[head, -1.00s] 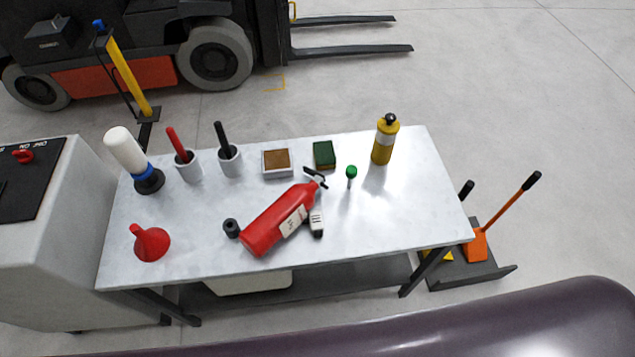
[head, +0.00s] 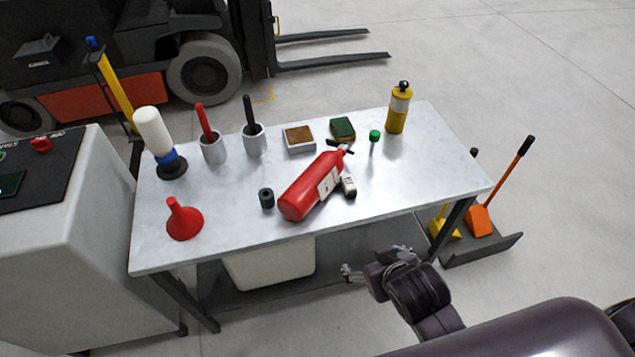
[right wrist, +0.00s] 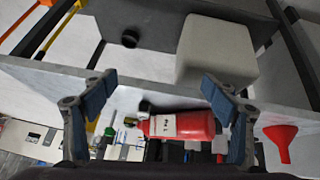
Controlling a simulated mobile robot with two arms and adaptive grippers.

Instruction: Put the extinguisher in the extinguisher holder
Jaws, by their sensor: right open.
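The red fire extinguisher (head: 312,188) lies on its side on the grey metal table (head: 235,235), its black handle toward the back right. It also shows in the right wrist view (right wrist: 197,122), on the tabletop beyond and between the fingers. My right gripper (head: 373,264) is open and empty, in front of the table's front edge and apart from the extinguisher. Its two blue-padded fingers stand wide apart in the right wrist view (right wrist: 156,97). My left gripper is not in view. I cannot make out an extinguisher holder.
A red funnel (head: 184,220), a white-topped bottle (head: 155,132), cups with handled tools, small boxes and a yellow canister (head: 398,110) stand around the extinguisher. A pale bin (head: 270,264) sits on the lower shelf. The table's right end is mostly clear.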

